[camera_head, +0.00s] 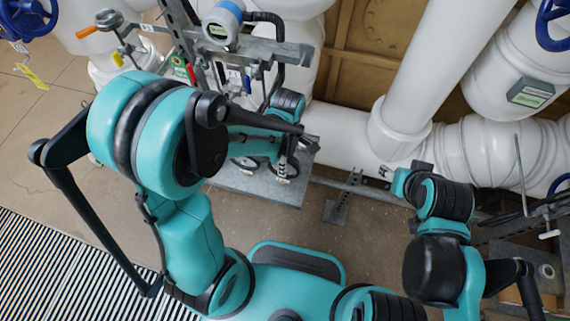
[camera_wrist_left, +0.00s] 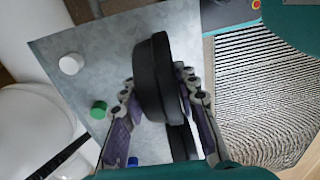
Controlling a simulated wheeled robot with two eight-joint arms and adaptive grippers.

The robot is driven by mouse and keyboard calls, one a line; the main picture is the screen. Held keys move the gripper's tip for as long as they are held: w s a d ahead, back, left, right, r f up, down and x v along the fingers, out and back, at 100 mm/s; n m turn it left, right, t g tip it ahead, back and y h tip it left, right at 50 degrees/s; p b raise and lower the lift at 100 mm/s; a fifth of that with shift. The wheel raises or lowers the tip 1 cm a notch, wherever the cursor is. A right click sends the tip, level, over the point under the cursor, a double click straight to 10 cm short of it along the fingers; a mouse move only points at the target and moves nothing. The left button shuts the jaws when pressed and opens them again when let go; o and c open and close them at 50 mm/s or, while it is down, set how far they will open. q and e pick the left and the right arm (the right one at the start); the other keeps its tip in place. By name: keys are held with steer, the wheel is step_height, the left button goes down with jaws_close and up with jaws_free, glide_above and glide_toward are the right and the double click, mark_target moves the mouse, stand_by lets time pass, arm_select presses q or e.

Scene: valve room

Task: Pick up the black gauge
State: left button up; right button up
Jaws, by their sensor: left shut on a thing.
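The black gauge (camera_wrist_left: 155,80), a thick dark round body, fills the middle of the left wrist view. My left gripper (camera_wrist_left: 160,118) is shut on it, with one finger on each side of its lower part. Its dark stem side runs down between the fingers. In the head view my left gripper (camera_head: 286,165) is small and partly covered by my own arm, above a grey metal plate (camera_head: 245,187). I cannot make out the gauge clearly there. My right arm is at the right; its gripper end (camera_head: 387,172) is too small to read.
In the left wrist view the grey plate (camera_wrist_left: 100,55) carries a white knob (camera_wrist_left: 70,64), a green knob (camera_wrist_left: 99,110) and a blue knob (camera_wrist_left: 132,161). White pipes (camera_head: 340,130) and a metal frame with valves (camera_head: 265,52) stand close behind. A floor grating (camera_head: 60,265) lies at left.

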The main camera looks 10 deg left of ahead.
arm_select(q)
step_height(320, 180, up, 4)
steer(key=shift+s+d+r+p, duration=0.1)
steer(key=shift+r+p, duration=0.15)
steer(key=shift+p, duration=0.9)
steer(key=s+d+r+p, duration=0.3)
steer(key=s+d+r, duration=0.3)
steer(key=d, duration=0.3)
steer(key=shift+d, duration=0.35)
